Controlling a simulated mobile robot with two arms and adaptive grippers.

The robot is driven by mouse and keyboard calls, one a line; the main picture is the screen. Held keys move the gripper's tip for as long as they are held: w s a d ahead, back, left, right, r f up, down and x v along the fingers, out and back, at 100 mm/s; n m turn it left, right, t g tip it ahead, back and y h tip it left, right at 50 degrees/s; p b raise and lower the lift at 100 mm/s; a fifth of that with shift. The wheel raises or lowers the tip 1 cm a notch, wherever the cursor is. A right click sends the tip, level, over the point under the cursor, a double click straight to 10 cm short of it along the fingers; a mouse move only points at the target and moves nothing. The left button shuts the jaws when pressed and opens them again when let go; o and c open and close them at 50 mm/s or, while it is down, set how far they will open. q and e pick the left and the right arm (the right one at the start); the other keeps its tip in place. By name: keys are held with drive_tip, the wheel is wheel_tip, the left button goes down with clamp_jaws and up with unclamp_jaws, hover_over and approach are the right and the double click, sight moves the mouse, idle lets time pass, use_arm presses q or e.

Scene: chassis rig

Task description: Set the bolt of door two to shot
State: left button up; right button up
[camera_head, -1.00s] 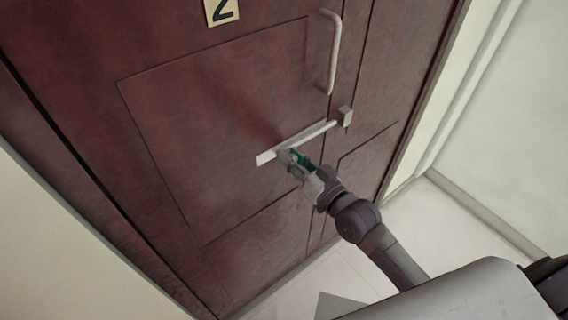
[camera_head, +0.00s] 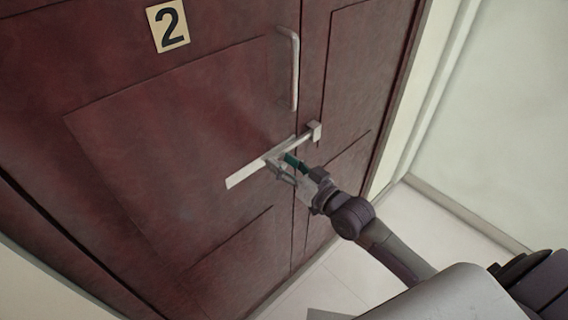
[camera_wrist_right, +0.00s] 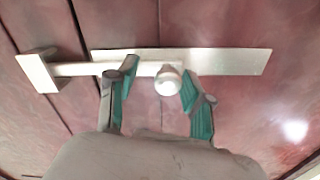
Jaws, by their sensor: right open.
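Door two (camera_head: 150,130) is dark red-brown with a number 2 plate (camera_head: 168,25). Its bolt has a pale flat backing plate (camera_head: 243,175) on the door. In the right wrist view a rod (camera_wrist_right: 85,69) runs left across the door gap and meets the keeper block (camera_wrist_right: 38,70). A round knob (camera_wrist_right: 168,82) stands out from the rod. My right gripper (camera_head: 283,168) is open, with its green-padded fingers on either side of the knob. The right-hand finger is very close to the knob; I cannot tell whether it touches. My left gripper is not in view.
A vertical pull handle (camera_head: 288,68) is above the bolt, near the door's edge. The keeper (camera_head: 315,131) is on the neighbouring panel, across the gap. A pale wall (camera_head: 500,120) is at right and light floor (camera_head: 335,285) below.

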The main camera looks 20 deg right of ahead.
drive_tip(key=shift+s, duration=0.25)
drive_tip(key=v, duration=1.1)
drive_tip(key=shift+s+d, duration=0.15)
drive_tip(key=shift+s, duration=0.1)
drive_tip(key=s+d+f+g+h, duration=0.2)
drive_tip(key=f, duration=0.9)
drive_tip(key=s+d+f+g+h, duration=0.2)
drive_tip(key=d+f, duration=0.1)
drive_tip(key=f, duration=0.8)
drive_tip(key=s+d+f+g+h, duration=0.2)
drive_tip(key=s+f+g, duration=0.1)
drive_tip(key=f, duration=0.8)
drive_tip(key=s+a+f+g, duration=0.3)
drive_tip(key=s+f+g, duration=0.1)
drive_tip(key=s+f, duration=0.9)
drive_tip(key=s+a+f+n+g, duration=0.1)
drive_tip(key=s+a+f+g, duration=0.1)
drive_tip(key=s, duration=0.5)
drive_tip(key=s+a+f+n+g, duration=0.1)
drive_tip(key=s+a+f+g, duration=0.2)
drive_tip(key=s+f, duration=0.3)
drive_tip(key=shift+s+a+f, duration=0.3)
drive_tip(key=shift+s+a, duration=0.25)
drive_tip(key=shift+s, duration=0.2)
